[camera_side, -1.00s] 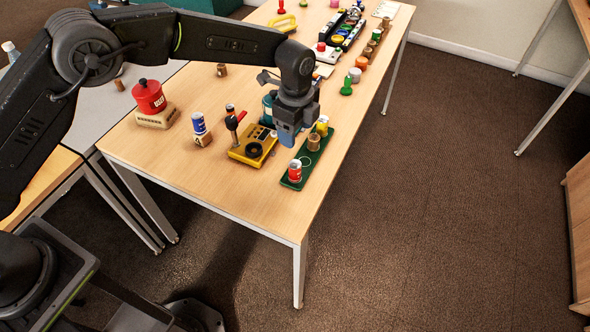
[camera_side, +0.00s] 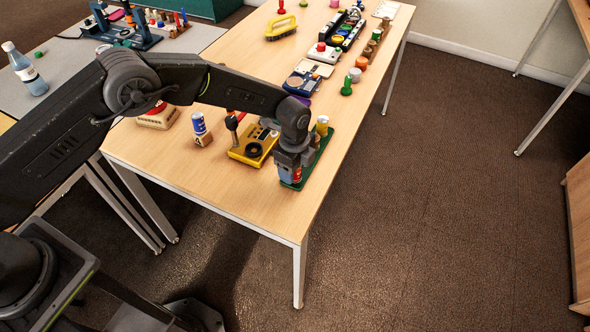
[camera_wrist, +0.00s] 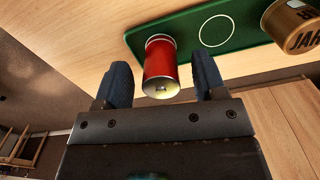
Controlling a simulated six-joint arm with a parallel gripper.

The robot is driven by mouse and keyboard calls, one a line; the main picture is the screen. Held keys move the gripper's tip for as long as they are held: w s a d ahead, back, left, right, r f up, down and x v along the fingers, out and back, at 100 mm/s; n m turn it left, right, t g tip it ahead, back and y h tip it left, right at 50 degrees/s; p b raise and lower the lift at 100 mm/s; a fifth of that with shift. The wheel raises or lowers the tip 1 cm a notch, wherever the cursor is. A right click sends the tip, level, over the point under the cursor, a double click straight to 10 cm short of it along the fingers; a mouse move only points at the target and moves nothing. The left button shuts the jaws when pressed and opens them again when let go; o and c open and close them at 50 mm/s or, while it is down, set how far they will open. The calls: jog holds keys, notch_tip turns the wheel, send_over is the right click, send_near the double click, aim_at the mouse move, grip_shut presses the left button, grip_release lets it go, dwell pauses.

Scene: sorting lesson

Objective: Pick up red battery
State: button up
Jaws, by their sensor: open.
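The red battery (camera_wrist: 161,68) stands on the near end of a green board (camera_wrist: 245,32), shown clearly in the wrist view. My gripper (camera_wrist: 160,84) is open, with one blue fingertip on each side of the battery and gaps showing between. In the side view my gripper (camera_side: 290,173) is low over the near end of the green board (camera_side: 318,156) and mostly hides the battery. A white ring outline on the board beside the battery is empty.
A brown jar-like cylinder (camera_wrist: 292,25) stands farther along the board. A yellow device (camera_side: 252,147) with a dark dial is just left of my gripper, and a blue-and-white can (camera_side: 199,125) stands beyond it. The table's right edge is close to the board.

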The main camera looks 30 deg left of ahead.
jog(key=shift+f, duration=0.85)
jog(key=shift+r, duration=0.1)
jog(key=c, duration=1)
